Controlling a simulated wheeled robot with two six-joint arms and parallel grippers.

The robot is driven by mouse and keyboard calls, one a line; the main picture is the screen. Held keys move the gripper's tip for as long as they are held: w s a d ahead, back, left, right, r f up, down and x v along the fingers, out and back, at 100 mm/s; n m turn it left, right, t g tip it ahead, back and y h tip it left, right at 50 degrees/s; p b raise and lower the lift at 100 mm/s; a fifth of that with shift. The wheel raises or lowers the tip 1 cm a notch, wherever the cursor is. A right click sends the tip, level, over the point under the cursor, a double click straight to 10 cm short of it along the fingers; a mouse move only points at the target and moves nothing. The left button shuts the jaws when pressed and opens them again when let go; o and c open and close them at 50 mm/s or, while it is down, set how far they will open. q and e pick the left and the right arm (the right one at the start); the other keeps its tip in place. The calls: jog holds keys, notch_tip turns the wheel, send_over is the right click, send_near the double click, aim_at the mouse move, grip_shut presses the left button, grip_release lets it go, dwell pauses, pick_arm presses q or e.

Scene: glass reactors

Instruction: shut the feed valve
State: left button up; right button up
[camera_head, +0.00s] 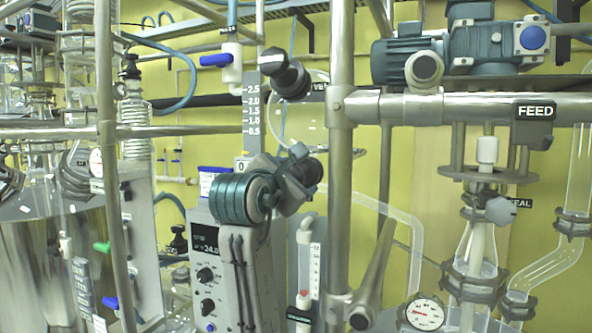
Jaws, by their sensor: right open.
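The black sign reading FEED (534,111) is at the upper right, on a horizontal steel pipe. Just below it is a dark knob (530,135), seemingly the feed valve's handle; its turn position is hard to read. My right gripper (302,170) is near the middle of the view, beyond a teal ribbed wrist joint. It is open, with nothing seen between its fingers. In the picture it is well to the left of the FEED sign and lower, apart from the knob. My left gripper is not in view.
A thick steel post (340,190) stands between my right gripper and the FEED sign. A dark vent knob (285,75) is above the gripper. A grey control box (207,270) stands behind my arm. A glass feed column (477,245) and a gauge (425,314) are at lower right.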

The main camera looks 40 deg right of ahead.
jog(key=shift+w+d, duration=0.1)
jog(key=shift+d, duration=0.3)
jog(key=shift+a, duration=0.1)
jog(key=c, duration=1)
